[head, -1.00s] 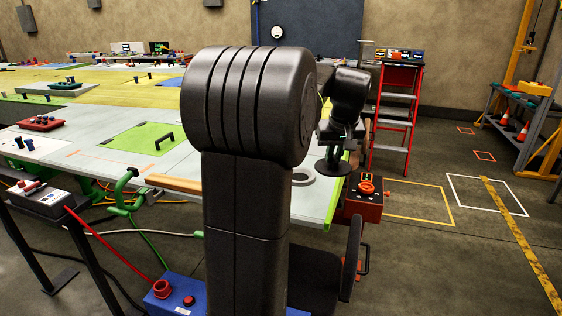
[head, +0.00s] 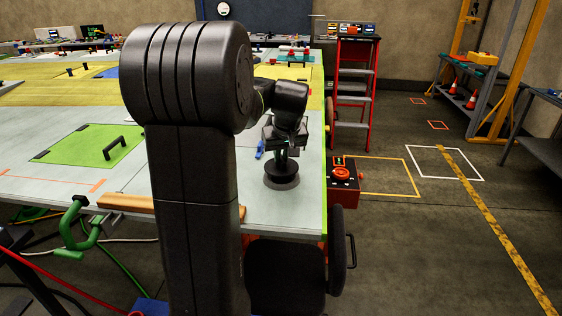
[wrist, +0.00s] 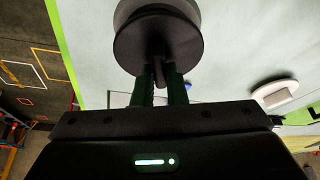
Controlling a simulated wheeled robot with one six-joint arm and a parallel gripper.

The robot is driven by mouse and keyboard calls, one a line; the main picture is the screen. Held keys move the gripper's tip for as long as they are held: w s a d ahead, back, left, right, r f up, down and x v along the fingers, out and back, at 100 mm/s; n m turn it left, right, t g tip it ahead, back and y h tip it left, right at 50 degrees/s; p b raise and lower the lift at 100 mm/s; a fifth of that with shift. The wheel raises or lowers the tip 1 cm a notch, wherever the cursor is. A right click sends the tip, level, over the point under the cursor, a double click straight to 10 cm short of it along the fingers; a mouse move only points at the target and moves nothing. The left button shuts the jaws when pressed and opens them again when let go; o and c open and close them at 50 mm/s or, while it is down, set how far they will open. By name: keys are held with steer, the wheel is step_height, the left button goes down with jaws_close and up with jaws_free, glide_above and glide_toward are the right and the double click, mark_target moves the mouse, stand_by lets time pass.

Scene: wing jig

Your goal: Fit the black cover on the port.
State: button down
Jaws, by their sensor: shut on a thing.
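The black cover (head: 281,168) is a round disc with an upright grip. My gripper (head: 284,148) is shut on that grip and holds the cover from above, near the wing's right edge. In the wrist view the cover (wrist: 158,45) sits beyond the fingers of my gripper (wrist: 159,82). The port (head: 281,184) is a grey ring on the pale wing panel, mostly hidden under the cover. In the wrist view part of a round rim, apparently the port (wrist: 125,12), shows past the cover's edge. The cover looks slightly off-centre; I cannot tell whether it touches the port.
A blue item (head: 260,149) stands on the panel left of my gripper. A green hatch (head: 95,146) with a black handle lies further left. A red box (head: 344,184) is beside the wing's right edge, and a red stepladder (head: 357,95) stands behind. The floor to the right is mostly open.

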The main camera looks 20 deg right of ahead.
steer(key=shift+f, duration=1.15)
steer(key=shift+f, duration=0.15)
steer(key=c, duration=1.5)
jaws_free()
steer(key=shift+o, duration=0.2)
steer(key=shift+r, duration=0.35)
steer(key=v, duration=1.1)
steer(key=shift+s+r+b, duration=0.15)
steer(key=shift+r+b, duration=0.15)
steer(key=shift+b, duration=0.15)
